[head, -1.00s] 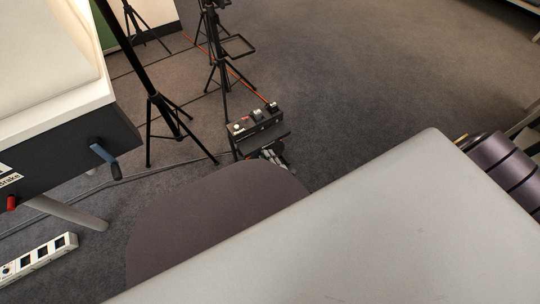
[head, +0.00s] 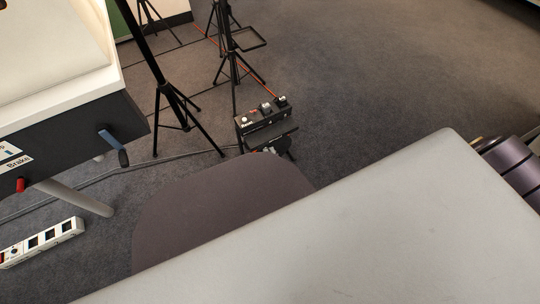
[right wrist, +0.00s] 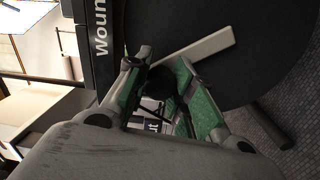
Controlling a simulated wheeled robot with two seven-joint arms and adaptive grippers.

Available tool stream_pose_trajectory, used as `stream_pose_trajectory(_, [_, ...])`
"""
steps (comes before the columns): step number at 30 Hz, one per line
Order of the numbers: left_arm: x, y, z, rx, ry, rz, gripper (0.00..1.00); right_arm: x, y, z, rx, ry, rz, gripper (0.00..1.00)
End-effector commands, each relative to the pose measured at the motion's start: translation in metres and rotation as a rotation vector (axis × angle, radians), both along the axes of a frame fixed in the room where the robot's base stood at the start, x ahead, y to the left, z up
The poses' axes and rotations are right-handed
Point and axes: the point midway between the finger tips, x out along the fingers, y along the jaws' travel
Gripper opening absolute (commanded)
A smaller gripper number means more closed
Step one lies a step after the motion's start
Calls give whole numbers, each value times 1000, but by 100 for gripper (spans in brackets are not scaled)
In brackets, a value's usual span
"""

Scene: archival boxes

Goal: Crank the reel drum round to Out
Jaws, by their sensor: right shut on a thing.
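A black box (head: 264,121) with a pale label and small knobs on top stands in the middle of the head view. A pale crank bar (right wrist: 201,45) slants up and right behind the fingers. A black panel (right wrist: 98,62) reads "Woun", the rest cut off. A small label (right wrist: 152,126), partly hidden between the fingers, shows "ut". My left gripper is not in view.
Black tripods (head: 183,112) stand behind. A power strip (head: 42,242) lies lower left. Carpet at upper right is open.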

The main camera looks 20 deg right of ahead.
Motion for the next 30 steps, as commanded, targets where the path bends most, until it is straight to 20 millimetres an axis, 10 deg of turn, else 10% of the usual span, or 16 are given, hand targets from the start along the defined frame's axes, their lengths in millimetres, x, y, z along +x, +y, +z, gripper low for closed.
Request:
stream_pose_trajectory(2, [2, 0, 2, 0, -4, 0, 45, -2, 1, -2, 1, 4, 1, 0])
stream_pose_trajectory(3, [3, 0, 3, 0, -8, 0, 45, -2, 0, -2, 1, 4, 1, 25])
stream_pose_trajectory(9, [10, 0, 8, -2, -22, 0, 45, -1, 0, -1, 2, 3, 1, 48])
stream_pose_trajectory(30, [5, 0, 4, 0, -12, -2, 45, 0, 0, 6, 4, 0, -1, 48])
